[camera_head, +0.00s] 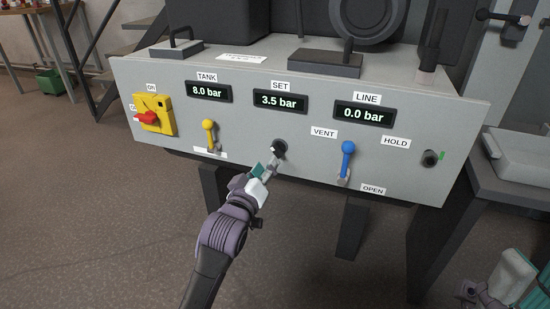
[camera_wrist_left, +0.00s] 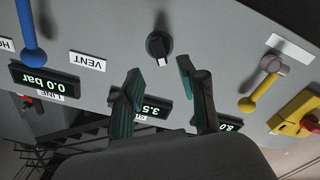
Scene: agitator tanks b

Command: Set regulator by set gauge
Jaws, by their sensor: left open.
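The regulator knob (camera_head: 278,148) is a small black knob below the SET gauge (camera_head: 280,102), which reads 3.5 bar. My left gripper (camera_head: 269,168) is just in front of and below the knob, partly overlapping it in the head view. In the left wrist view, which is upside down, the knob (camera_wrist_left: 159,45) shows a pale mark and lies beyond the gap between the open fingertips (camera_wrist_left: 160,72). The fingers hold nothing; I cannot tell how far they are from the knob. My right gripper (camera_head: 500,284) is partly in view at the lower right corner.
The TANK gauge (camera_head: 209,93) reads 8.0 bar and the LINE gauge (camera_head: 364,114) 0.0 bar. A yellow lever (camera_head: 209,133) is left of the knob, a blue lever (camera_head: 347,158) right. A red switch (camera_head: 146,118) sits on a yellow plate at far left.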

